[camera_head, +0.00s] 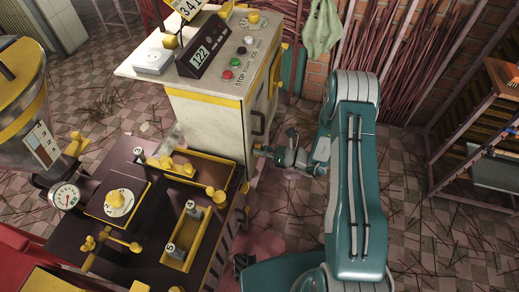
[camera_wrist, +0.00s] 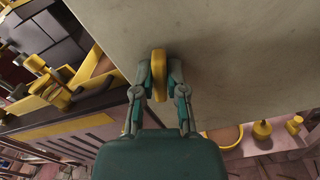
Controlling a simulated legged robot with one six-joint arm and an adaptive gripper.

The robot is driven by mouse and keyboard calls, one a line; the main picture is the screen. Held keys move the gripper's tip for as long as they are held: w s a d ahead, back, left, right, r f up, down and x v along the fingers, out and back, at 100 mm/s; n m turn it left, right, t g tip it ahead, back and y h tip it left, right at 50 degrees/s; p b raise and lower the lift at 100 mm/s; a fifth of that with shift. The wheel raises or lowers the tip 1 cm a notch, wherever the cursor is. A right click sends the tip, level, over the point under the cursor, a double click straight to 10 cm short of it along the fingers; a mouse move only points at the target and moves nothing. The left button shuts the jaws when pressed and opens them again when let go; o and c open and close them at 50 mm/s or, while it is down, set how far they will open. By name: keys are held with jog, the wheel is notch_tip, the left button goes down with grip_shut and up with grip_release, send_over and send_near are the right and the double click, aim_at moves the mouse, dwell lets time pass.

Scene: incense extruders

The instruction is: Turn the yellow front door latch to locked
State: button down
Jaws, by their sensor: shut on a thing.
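The yellow latch (camera_wrist: 159,64) stands out from a pale grey flat panel (camera_wrist: 220,50) in the wrist view. It appears as an upright yellow bar. My gripper (camera_wrist: 158,86) has one finger on each side of it and is shut on it. In the head view my gripper (camera_head: 262,151) reaches left to the front face of the cream and yellow cabinet (camera_head: 206,125), below a dark door handle (camera_head: 258,124). The latch cannot be made out there, being hidden at my fingertips.
A dark workbench (camera_head: 145,235) with yellow trays and knobs stands left of my gripper, close to the cabinet. A control box with a display (camera_head: 203,50) sits on the cabinet. A wooden rack (camera_head: 470,130) is at the right. Tiled floor lies open between.

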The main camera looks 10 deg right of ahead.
jog(key=shift+w, duration=0.2)
dwell(0.3)
jog(key=c, duration=0.7)
grip_release()
jog(key=shift+s+d, duration=0.1)
jog(key=v, duration=1.1)
jog(key=shift+s+d+f, duration=0.1)
jog(key=shift+d, duration=0.25)
